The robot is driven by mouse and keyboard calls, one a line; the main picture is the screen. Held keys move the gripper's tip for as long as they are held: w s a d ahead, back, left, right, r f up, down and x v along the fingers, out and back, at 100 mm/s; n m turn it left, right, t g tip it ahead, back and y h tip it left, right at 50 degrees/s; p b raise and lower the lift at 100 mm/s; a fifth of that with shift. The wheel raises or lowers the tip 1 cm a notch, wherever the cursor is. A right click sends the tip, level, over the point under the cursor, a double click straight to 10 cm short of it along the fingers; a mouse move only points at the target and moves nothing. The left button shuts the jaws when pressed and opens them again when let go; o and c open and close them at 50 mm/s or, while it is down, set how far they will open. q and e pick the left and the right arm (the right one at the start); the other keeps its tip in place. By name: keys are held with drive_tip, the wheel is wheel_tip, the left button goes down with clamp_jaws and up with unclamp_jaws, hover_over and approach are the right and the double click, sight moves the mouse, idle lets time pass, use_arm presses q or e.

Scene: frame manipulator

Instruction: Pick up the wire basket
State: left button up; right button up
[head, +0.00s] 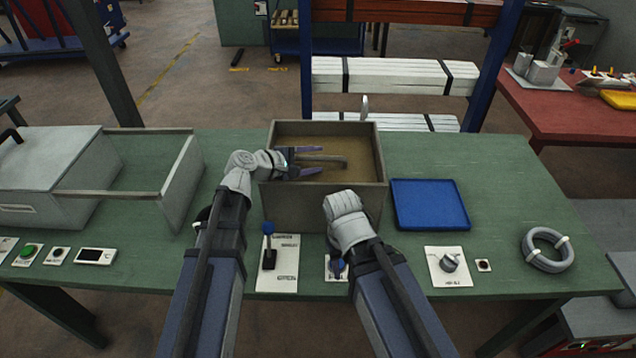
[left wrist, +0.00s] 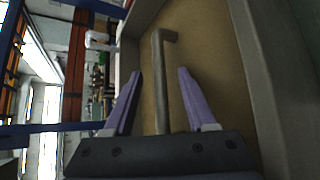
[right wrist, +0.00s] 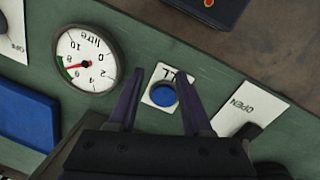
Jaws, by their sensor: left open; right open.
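I see no wire mesh that I can name as a wire basket. A grey open-topped box (head: 283,206) with a brown inside stands at the middle of the green table. A grey bar handle (head: 335,162) shows in it; in the left wrist view the bar (left wrist: 158,70) has a bent end. My left gripper (head: 318,160) is open, its purple fingers on either side of the bar, not closed on it. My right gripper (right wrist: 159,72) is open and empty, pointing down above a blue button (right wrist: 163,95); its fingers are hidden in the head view.
A blue tray (head: 430,204) lies right of the box, and a grey coil (head: 546,250) farther right. A grey case with an open frame (head: 105,192) stands at left. A lever panel (head: 281,270) and a dial plate (head: 447,266) line the front edge.

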sight(319, 159)
use_arm(q)
drive_tip(key=b+x, duration=0.1)
drive_tip(key=x, duration=0.2)
drive_tip(key=shift+w+d+f, duration=0.15)
drive_tip(key=shift+w, duration=0.1)
clamp_jaws()
drive_tip(key=shift+s, duration=0.1)
idle(1.0)
